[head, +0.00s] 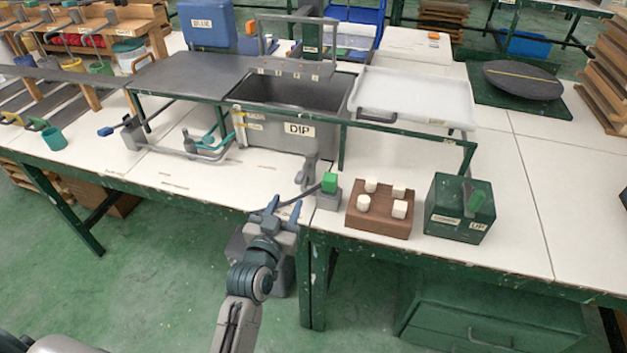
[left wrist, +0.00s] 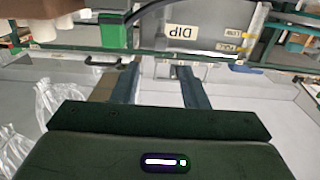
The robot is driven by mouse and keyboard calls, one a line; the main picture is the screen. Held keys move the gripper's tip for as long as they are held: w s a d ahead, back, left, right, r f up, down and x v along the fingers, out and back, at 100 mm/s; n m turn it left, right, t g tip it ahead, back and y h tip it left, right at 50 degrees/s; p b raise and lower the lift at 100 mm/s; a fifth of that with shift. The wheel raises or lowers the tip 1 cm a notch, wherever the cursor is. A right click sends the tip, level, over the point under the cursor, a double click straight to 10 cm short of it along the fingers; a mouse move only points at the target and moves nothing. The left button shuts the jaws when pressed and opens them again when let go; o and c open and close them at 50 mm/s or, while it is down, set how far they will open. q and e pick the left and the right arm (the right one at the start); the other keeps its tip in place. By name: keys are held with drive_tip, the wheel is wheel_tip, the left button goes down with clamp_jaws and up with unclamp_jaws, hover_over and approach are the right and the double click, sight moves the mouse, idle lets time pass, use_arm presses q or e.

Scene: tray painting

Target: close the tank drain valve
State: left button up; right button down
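The grey dip tank (head: 262,136), labelled DIP, is set in the green-framed bench. A grey fitting with a lever (head: 309,168), which looks like the drain valve, stands below the tank's front right corner. In the left wrist view the tank (left wrist: 195,35) appears upside down beyond the spread fingers (left wrist: 160,80). My right gripper is out of view.
A brown block with white pegs (head: 380,222) and a green box with a lever (head: 460,208) stand to the right. A white tray (head: 415,97) rests on the frame right of the tank. A green rail (head: 400,130) crosses above the bench front.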

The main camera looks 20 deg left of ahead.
sight(297, 181)
use_arm(q)
drive_tip(key=w+p, duration=0.1)
drive_tip(key=w, duration=0.4)
drive_tip(key=w+p, duration=0.1)
drive_tip(key=w, duration=0.4)
drive_tip(key=shift+w+d, duration=0.2)
drive_tip(key=shift+w, duration=0.15)
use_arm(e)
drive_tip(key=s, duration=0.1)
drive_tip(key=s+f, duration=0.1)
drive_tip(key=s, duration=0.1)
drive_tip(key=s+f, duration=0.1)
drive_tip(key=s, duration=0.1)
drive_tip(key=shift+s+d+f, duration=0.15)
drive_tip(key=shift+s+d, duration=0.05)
use_arm(q)
clamp_jaws()
